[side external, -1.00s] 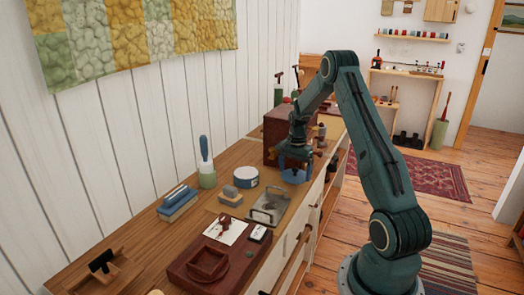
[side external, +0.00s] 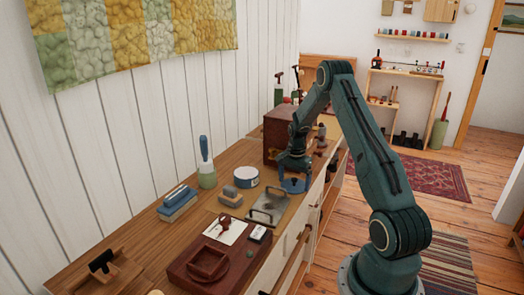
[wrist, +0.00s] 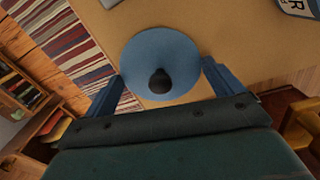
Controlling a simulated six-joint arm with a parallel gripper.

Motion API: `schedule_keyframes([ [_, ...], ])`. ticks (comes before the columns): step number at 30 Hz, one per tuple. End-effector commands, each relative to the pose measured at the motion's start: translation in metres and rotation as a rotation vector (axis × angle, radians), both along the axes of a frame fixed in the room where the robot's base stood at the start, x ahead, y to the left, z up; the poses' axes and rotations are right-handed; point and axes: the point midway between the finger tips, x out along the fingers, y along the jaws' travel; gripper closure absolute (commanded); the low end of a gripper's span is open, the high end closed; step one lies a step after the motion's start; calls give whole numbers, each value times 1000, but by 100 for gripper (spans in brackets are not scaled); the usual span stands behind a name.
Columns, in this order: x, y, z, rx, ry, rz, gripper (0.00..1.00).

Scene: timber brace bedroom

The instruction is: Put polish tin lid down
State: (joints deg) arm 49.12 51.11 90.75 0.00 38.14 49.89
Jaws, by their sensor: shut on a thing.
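My gripper (side external: 294,176) points down over the front part of the wooden counter top. In the wrist view the two blue fingers of my gripper (wrist: 162,82) sit at either side of the lid. In the side view the lid (side external: 295,187) shows as a blue disc low under the fingers, close to the counter's front edge. I cannot tell whether it touches the surface. A round white and blue tin (side external: 245,178) stands to its left.
A metal tray with handles (side external: 268,207) lies in front of the lid. A brown wooden box (side external: 277,135) stands behind. A blue brush block (side external: 177,203), a green-based brush (side external: 207,175) and a small block (side external: 230,196) are further left. The counter's front edge drops to the floor.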

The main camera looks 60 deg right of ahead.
Motion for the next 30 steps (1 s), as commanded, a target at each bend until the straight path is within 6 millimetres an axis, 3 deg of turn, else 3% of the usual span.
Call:
schedule_keyframes([
  [2, 0, 0, -2, 0, 0, 0, 29],
  [3, 0, 0, -3, 0, 0, 0, 6],
  [4, 0, 0, -2, 0, 0, 0, 0],
  [19, 0, 0, 9, -1, -1, 0, 0],
  [30, 1, -1, 60, -2, -3, 0, 0],
])
